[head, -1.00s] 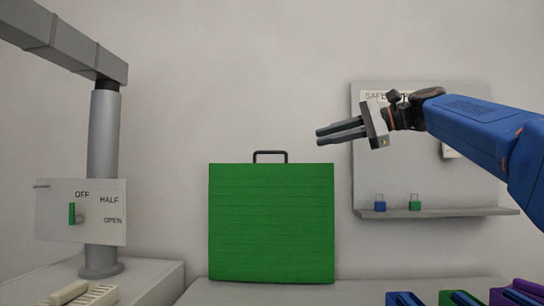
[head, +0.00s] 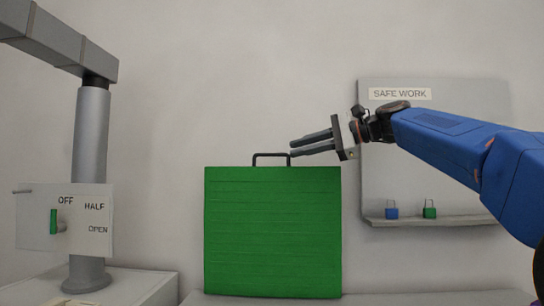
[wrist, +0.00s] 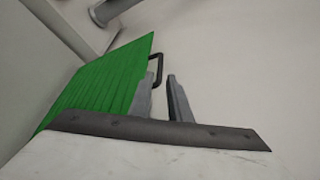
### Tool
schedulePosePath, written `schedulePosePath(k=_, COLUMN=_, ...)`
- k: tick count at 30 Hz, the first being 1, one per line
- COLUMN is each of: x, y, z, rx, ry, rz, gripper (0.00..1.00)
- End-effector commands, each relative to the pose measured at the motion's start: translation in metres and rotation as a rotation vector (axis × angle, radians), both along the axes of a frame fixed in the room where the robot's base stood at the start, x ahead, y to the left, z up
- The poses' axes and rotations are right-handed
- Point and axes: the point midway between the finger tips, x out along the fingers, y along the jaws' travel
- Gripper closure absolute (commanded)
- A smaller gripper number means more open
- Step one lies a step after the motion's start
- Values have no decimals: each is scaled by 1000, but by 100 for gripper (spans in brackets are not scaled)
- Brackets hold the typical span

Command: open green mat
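The green mat (head: 272,235) stands upright like a closed panel on the counter against the wall, with a dark handle (head: 270,154) on its top edge. In the wrist view the green mat (wrist: 105,80) and its handle (wrist: 158,70) lie just beyond the fingertips. My gripper (head: 291,147) points left, its fingertips close to the right end of the handle. I cannot tell whether a finger touches the handle.
On the left a grey post (head: 91,140) carries an overhead beam and a panel (head: 95,220) marked OFF, HALF and OPEN, with a green lever (head: 54,221). On the right a SAFE WORK board (head: 450,120) has a shelf with blue (head: 391,211) and green (head: 429,210) padlocks.

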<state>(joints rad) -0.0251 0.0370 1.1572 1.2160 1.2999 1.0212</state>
Motion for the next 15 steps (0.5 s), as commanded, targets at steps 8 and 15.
schedulePosePath(k=8, x=17, y=46, z=-11, rx=0, ry=1, rz=4, gripper=83)
schedulePosePath(k=15, x=27, y=73, z=-17, rx=0, ry=0, rz=1, gripper=83)
